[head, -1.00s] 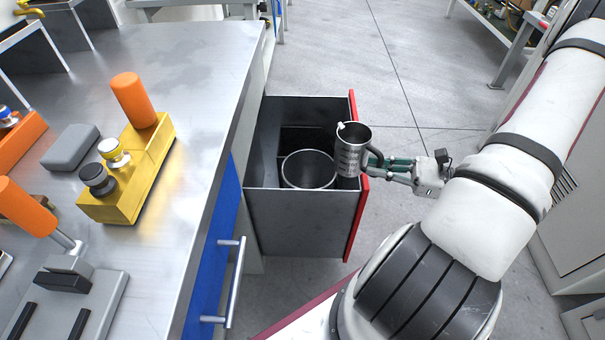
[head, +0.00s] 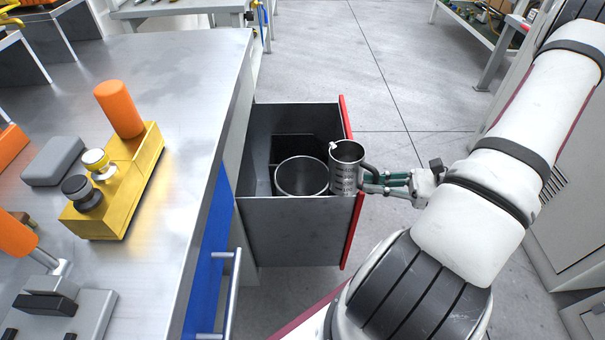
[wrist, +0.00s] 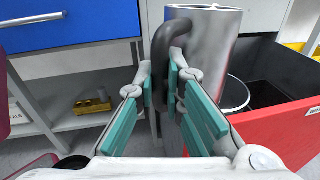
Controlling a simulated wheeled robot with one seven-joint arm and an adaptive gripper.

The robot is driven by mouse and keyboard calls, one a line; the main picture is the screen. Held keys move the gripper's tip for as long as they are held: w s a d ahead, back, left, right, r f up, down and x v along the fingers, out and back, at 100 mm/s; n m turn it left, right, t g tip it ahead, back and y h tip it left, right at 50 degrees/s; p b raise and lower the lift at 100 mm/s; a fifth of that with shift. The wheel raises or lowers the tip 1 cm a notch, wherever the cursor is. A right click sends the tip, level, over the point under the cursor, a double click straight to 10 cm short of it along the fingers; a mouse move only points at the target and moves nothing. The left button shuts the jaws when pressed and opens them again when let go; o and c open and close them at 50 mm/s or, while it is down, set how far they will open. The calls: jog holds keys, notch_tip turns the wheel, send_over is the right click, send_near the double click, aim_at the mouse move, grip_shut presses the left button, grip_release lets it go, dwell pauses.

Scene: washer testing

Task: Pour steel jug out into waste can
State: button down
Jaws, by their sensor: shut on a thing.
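The steel jug (head: 346,168) is upright, its open top and small spout showing in the head view. My gripper (head: 370,180) is shut on its dark handle from the right. In the wrist view the jug (wrist: 208,50) stands beyond my gripper (wrist: 168,92), with the handle between the green finger pads. The waste can (head: 302,177) is a round grey can inside the open drawer, just left of the jug. Its rim also shows in the wrist view (wrist: 238,92), partly hidden by the jug. I cannot see what is in the jug.
The open drawer (head: 300,232) has a red front (head: 347,235) near the jug and gripper. A steel workbench (head: 180,75) with a yellow fixture (head: 125,190) stands to the left. The floor (head: 390,60) beyond the drawer is clear.

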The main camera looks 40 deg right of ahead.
aim_at(333, 148)
jog(key=shift+w+a+r+m+g+h+p, duration=0.15)
jog(key=shift+w+r+m+g+h+p, duration=0.7)
jog(key=shift+p, duration=0.8)
jog(key=w+g+p, duration=0.1)
jog(key=w+m+g+h+p, duration=0.1)
jog(key=w+r+g+p, duration=0.1)
jog(key=p, duration=0.1)
jog(key=shift+w+a+r, duration=0.1)
jog(key=shift+w+a, duration=0.25)
jog(key=shift+w, duration=0.05)
jog(key=shift+w+a+r+m+g+h+p, duration=0.2)
jog(key=shift+w+m+g+h+p, duration=0.4)
jog(key=shift+g+p, duration=0.5)
jog(key=shift+w+r+g+p, duration=0.15)
jog(key=shift+w+g+p, duration=0.15)
jog(key=shift+p, duration=0.35)
jog(key=shift+w+r, duration=0.1)
jog(key=shift+w, duration=0.05)
jog(key=shift+w+a+r+m+g+h+p, duration=0.2)
jog(key=shift+w+r+m+g+p, duration=0.45)
jog(key=shift+p, duration=0.7)
jog(key=shift+w+g+h, duration=0.25)
jog(key=shift+w+g, duration=0.2)
jog(key=shift+g, duration=0.15)
jog(key=shift+w+p, duration=0.2)
jog(key=shift+p, duration=0.1)
jog(key=shift+w+a+f+g+b, duration=0.2)
jog(key=shift+w+f+g+b, duration=0.25)
jog(key=shift+w, duration=0.3)
